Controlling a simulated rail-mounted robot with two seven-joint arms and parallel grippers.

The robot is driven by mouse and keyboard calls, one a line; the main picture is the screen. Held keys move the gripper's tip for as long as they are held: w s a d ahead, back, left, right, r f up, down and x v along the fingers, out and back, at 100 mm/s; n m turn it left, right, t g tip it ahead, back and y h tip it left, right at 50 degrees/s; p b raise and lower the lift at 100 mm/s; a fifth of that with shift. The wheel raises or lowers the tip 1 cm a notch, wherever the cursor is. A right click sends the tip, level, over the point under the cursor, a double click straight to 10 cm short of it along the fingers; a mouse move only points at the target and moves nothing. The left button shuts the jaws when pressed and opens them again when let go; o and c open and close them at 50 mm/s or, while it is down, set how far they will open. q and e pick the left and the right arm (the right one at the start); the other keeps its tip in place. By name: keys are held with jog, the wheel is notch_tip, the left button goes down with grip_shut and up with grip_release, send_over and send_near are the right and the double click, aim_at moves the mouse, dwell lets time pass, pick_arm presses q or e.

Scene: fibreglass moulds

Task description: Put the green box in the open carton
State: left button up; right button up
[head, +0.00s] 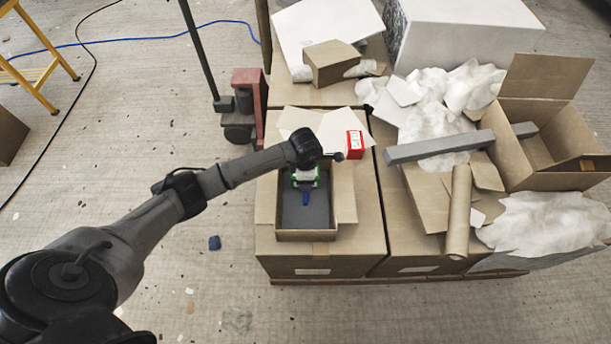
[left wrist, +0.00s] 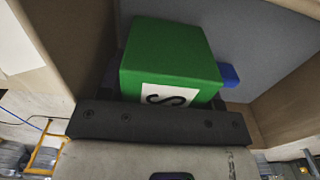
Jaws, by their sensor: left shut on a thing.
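The green box (left wrist: 170,60) with a white label bearing a dark mark fills the middle of the left wrist view. My left gripper (head: 305,178) is shut on it, pointing down inside the open carton (head: 306,236). In the head view only slivers of green show beside the gripper. The carton's brown walls surround the box in the wrist view, with its grey floor beyond. I cannot tell whether the box touches the floor. My right gripper is not in view.
A small blue thing (head: 306,199) lies in the carton near the green box. A grey bar (head: 438,148), a cardboard tube (head: 458,212) and a larger open box (head: 545,115) are to the right.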

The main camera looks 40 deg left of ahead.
pick_arm(q)
jog(key=shift+f, duration=0.3)
jog(key=o, duration=0.7)
jog(key=shift+o, duration=0.2)
